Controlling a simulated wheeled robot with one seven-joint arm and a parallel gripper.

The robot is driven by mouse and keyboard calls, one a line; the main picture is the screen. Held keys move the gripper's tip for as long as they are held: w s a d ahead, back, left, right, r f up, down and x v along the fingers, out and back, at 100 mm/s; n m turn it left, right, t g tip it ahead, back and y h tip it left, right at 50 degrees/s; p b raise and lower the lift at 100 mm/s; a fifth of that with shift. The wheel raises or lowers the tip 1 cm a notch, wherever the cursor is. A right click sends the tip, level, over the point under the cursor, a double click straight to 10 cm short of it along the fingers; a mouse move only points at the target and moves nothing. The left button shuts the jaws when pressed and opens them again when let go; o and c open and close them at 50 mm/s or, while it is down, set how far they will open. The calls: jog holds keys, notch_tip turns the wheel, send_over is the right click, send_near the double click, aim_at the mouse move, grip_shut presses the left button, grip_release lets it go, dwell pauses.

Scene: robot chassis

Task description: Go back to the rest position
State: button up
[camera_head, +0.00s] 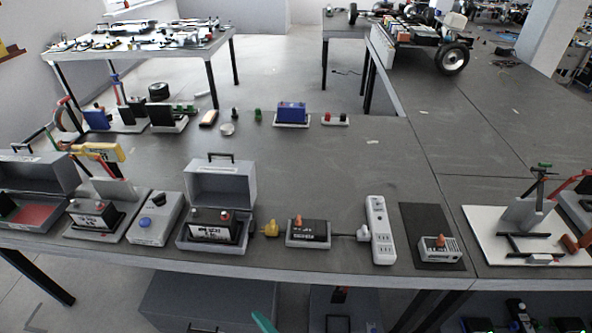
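My gripper is not recognisable in the head view, so its pose and whether it holds anything are hidden. A small teal piece (263,322) pokes up at the bottom edge; I cannot tell what it belongs to. The task names no object. The grey workbench (330,175) stretches across the view in front of me.
Along the front edge stand an open grey case (222,184) with a black battery, a grey box (155,218), a black power unit (308,233), a white power strip (380,230) and a white board (485,225). The bench middle is mostly clear. A wheeled chassis (415,40) stands behind.

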jog(key=s+d+n+t+h, duration=0.2)
jog(key=s+d+n+h, duration=0.4)
jog(key=s+d, duration=0.25)
jog(key=s+d+r+n+t+h, duration=0.1)
jog(key=s+r+n+t, duration=0.2)
jog(key=s+r+n, duration=0.6)
jog(key=shift+s+d+n+t, duration=0.4)
jog(key=shift+s+n, duration=0.45)
jog(key=shift+n, duration=0.15)
